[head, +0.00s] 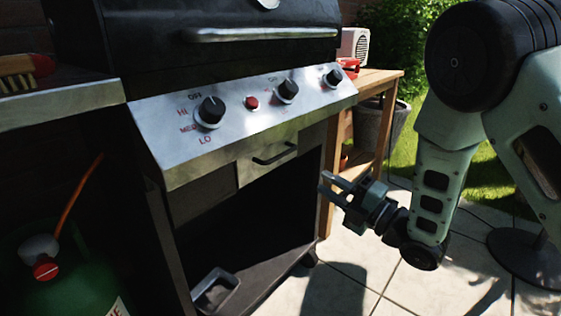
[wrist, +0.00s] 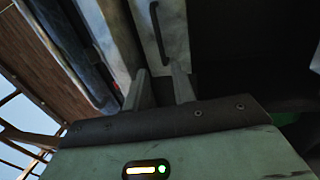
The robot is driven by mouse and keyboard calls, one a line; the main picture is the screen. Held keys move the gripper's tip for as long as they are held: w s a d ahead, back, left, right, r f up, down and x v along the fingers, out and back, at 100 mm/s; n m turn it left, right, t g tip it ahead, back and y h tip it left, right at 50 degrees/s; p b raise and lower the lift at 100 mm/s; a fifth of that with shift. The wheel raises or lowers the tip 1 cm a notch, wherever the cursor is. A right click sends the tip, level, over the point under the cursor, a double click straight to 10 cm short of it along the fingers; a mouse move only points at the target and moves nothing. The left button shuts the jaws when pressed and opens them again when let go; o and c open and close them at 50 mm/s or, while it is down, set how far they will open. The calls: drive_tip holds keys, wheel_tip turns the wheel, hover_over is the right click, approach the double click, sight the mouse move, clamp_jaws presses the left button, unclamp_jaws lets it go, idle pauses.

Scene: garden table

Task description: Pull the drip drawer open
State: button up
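The drip drawer (head: 247,168) is a small metal front below the grill's control panel, with a black bar handle (head: 275,154). The drawer front looks closed, about flush under the panel. My gripper (head: 328,186) is to the right of the drawer and a little lower, apart from the handle. Its two fingers are spread with nothing between them. In the wrist view the handle (wrist: 158,35) shows beyond the open fingers (wrist: 159,87), on a pale drawer front (wrist: 147,52).
The control panel (head: 240,118) with knobs overhangs the drawer. The open cabinet below holds a metal-framed item (head: 214,290). A wooden side table (head: 378,82) stands to the right. A green gas bottle (head: 75,275) is at lower left.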

sight(281, 156)
drive_tip(key=b+x, duration=0.2)
drive_tip(key=x, duration=1.2)
drive_tip(key=shift+w+a+b, duration=0.15)
drive_tip(key=shift+a+b, duration=0.05)
drive_tip(key=shift+b, duration=0.15)
drive_tip(key=shift+c, duration=0.4)
clamp_jaws()
